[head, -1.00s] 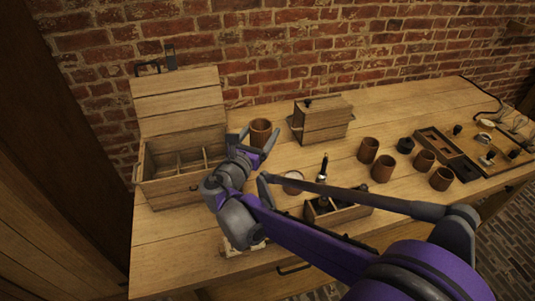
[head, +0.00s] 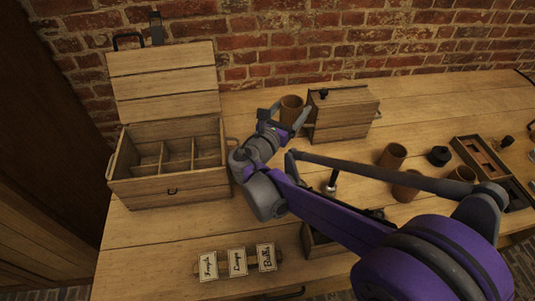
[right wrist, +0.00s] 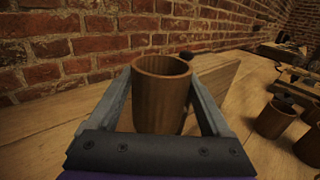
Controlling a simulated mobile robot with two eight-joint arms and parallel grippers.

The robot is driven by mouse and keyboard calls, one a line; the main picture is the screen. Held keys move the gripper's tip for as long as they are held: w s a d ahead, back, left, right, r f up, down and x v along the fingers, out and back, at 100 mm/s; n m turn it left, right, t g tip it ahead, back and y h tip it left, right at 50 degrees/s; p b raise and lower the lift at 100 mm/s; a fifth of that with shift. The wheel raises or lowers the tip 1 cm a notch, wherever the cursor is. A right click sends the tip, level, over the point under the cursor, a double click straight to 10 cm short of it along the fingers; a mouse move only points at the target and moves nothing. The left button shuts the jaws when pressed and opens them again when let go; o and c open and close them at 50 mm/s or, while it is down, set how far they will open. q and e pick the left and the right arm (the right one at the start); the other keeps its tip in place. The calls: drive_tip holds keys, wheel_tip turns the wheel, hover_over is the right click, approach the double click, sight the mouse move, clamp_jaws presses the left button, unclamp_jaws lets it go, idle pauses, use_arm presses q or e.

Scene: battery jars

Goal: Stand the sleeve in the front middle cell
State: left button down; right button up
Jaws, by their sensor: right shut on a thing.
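The sleeve, a brown open-topped wooden cylinder (head: 291,104), is upright between the fingers of my right gripper (head: 285,117). The right wrist view shows the sleeve (right wrist: 161,92) with a finger against each side; its lower end is hidden by the gripper body (right wrist: 160,150). I cannot tell how far it is above the table. The open wooden box (head: 170,190) stands to the left, its lid tipped back, with thin dividers making cells inside. The front cells are partly hidden by the front wall. The sleeve is to the right of the box, outside it. My left gripper is not in view.
A closed wooden box (head: 342,118) stands just right of the sleeve. More brown cylinders (head: 392,156) and a dark tray (head: 480,158) are farther right. Lettered cards (head: 237,262) stand at the front edge. My right arm hides part of a low crate (head: 318,243).

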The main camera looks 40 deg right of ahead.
drive_tip(key=shift+w+d+f, duration=0.1)
drive_tip(key=shift+d+f, duration=0.05)
drive_tip(key=shift+f, duration=0.3)
drive_tip(key=b, duration=0.3)
hover_over(289, 148)
wheel_tip(289, 148, down, 10)
drive_tip(key=shift+w+r, duration=0.1)
drive_tip(key=o, duration=0.9)
drive_tip(key=shift+b, duration=0.3)
drive_tip(key=shift+c, duration=0.2)
drive_tip(key=shift+o, duration=1.1)
